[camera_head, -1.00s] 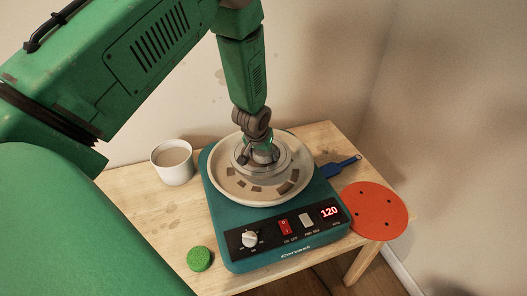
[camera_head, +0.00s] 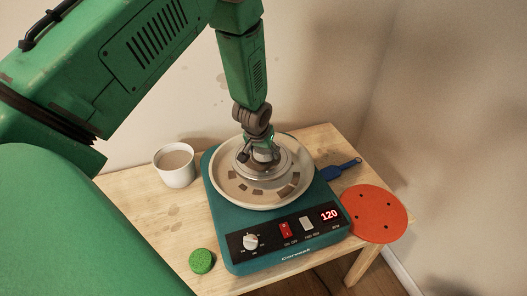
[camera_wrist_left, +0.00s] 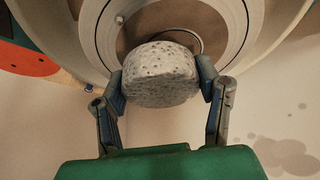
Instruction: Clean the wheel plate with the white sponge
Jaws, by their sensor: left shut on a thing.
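The pottery wheel is a teal machine with a black control panel reading 120 and a red switch. Its round wheel plate (camera_wrist_left: 240,30) sits inside a cream splash pan (camera_head: 225,190), with brown patches showing in the pan in the head view. My left gripper (camera_wrist_left: 160,85) is shut on the white sponge (camera_wrist_left: 160,75), a pale, pitted round block held between its two fingers. In the head view the left gripper (camera_head: 262,155) is over the plate; the sponge is hidden there. I cannot tell whether the sponge touches the plate. My right gripper is not in view.
A white cup (camera_head: 175,165) of brownish liquid stands left of the wheel. A green round sponge (camera_head: 202,261) lies at the front left. A red disc with holes (camera_head: 374,214) and a blue-handled tool (camera_head: 335,171) lie on the right. The wooden table (camera_head: 135,205) is bare at left.

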